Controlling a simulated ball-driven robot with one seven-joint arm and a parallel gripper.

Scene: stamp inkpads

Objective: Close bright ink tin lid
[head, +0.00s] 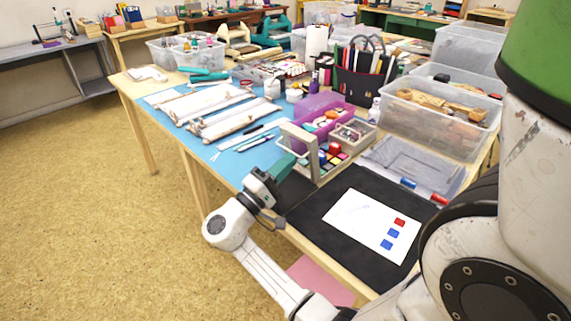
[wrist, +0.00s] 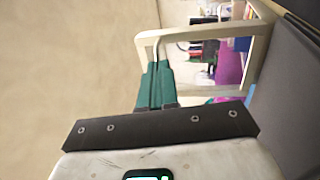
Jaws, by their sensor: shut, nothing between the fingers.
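My gripper (head: 285,165) has green fingers and is shut and empty, just left of a cream frame (head: 300,138) that stands upright like a raised, see-through lid. Bright ink pads (head: 333,150) in red, blue and yellow lie right of this frame, partly hidden behind it; I take the two for the bright ink tin. In the wrist view the closed fingers (wrist: 155,68) point at the cream frame (wrist: 205,32), their tips beside its rim. I cannot tell whether they touch it. The tin's hinge does not show clearly.
A grey box (head: 352,132) with more pads and a purple tin (head: 318,112) stand behind. A black mat (head: 310,212) with white paper (head: 350,212) lies in front right. Clear bins (head: 432,130) stand right. Open floor lies left.

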